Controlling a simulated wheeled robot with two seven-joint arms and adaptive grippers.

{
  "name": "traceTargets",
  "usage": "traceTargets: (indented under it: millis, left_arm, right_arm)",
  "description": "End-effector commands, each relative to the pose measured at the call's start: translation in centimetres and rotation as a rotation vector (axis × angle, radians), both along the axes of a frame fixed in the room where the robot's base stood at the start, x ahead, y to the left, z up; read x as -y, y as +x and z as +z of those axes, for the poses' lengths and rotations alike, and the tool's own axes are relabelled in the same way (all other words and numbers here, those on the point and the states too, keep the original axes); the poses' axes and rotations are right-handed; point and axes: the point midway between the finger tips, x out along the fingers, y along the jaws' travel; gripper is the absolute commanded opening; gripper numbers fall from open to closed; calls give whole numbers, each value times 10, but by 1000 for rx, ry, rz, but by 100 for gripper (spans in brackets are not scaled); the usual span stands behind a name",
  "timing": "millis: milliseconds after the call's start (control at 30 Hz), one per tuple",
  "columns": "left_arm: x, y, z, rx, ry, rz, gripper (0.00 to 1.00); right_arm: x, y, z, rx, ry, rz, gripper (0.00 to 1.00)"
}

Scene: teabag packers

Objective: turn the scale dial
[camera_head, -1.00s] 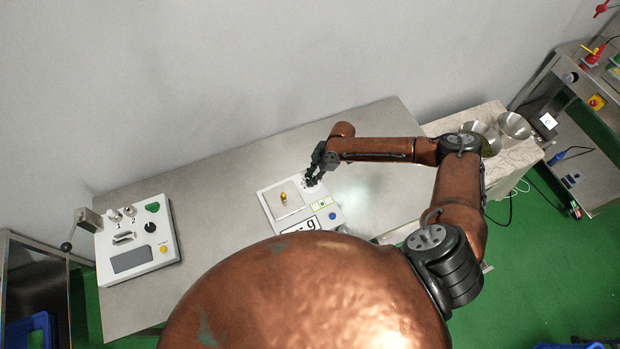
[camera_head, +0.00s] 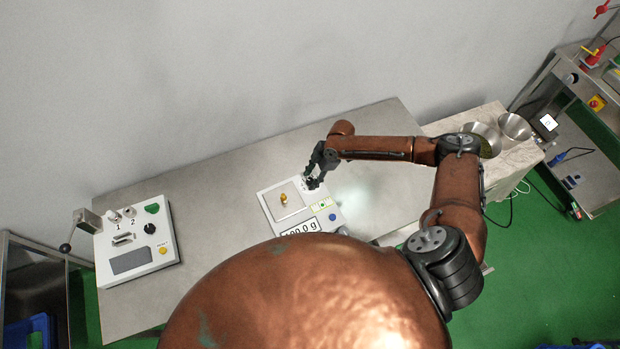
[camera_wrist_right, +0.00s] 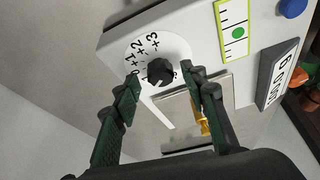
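The scale (camera_head: 268,203) is a white box on the steel table. Its black dial knob (camera_wrist_right: 161,71) shows in the wrist view inside a white disc marked with numbers including +1, +2 and +3. In the head view the dial is mostly hidden by my right gripper (camera_head: 312,180). In the wrist view the right gripper's fingers (camera_wrist_right: 160,80) are spread, one on each side of the knob, with gaps visible; I cannot tell whether either touches it. My left gripper is not in view.
A small brass weight (camera_head: 284,198) stands on the scale's plate. A blue button (camera_head: 333,217) and a green level marker (camera_head: 320,205) sit beside it. A white control box (camera_head: 135,262) stands at the table's left. The table between them is clear.

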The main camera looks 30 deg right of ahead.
Motion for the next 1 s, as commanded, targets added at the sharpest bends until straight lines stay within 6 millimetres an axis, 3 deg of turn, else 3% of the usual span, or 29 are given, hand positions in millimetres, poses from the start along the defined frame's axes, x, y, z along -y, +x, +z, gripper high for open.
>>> traceTargets:
  millis: [233,367,800,1000]
  left_arm:
    - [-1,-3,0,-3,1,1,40]
    - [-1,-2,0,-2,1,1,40]
    - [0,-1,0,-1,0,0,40]
    - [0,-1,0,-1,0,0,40]
  right_arm:
    - [0,-1,1,-1,0,0,40]
    - [6,-1,11,0,-1,0,40]
    - [38,-5,89,-1,-2,-1,40]
    - [45,-7,107,-1,-1,-1,40]
